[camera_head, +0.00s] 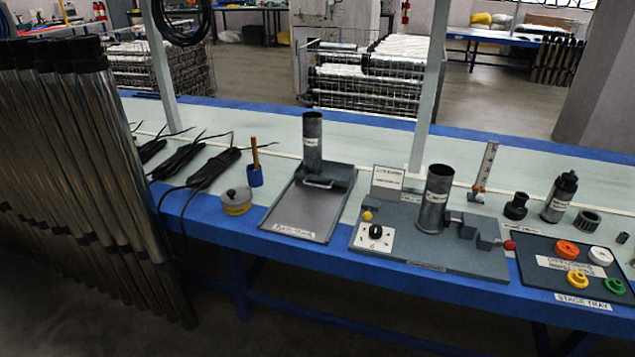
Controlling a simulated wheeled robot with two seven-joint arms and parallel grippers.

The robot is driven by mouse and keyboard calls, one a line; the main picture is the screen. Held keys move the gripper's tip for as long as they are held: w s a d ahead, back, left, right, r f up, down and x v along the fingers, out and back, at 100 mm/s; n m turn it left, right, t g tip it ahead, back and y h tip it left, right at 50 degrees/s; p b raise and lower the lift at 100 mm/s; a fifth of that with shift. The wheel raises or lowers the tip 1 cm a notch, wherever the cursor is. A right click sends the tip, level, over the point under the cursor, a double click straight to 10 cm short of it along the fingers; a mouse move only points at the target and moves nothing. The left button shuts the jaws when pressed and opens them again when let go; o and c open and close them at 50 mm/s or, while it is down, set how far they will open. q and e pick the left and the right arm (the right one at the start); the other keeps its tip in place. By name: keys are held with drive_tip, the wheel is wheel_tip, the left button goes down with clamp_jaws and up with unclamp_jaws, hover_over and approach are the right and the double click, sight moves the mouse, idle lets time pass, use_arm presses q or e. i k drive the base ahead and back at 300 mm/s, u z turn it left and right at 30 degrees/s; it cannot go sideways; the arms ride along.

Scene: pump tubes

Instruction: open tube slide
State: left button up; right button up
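No part of labelled "tube slide" can be read, so I cannot tell for certain which thing it is. A grey tray (300,221) with a label on its front edge lies on the bench. A grey fixture plate (440,255) to the right carries a wider upright tube (435,200), grey blocks and a white panel with a black knob (376,231). Neither gripper is in view.
Long metal tubes (75,150) stand at the left, in front of the bench. A dark stage tray (540,283) with coloured caps is at right. A post (432,90) rises behind.

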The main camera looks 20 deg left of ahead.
sight(335, 173)
drive_tip(key=k, duration=0.6)
drive_tip(key=u, duration=0.8)
drive_tip(key=i, duration=1.5)
drive_tip(key=u, duration=0.35)
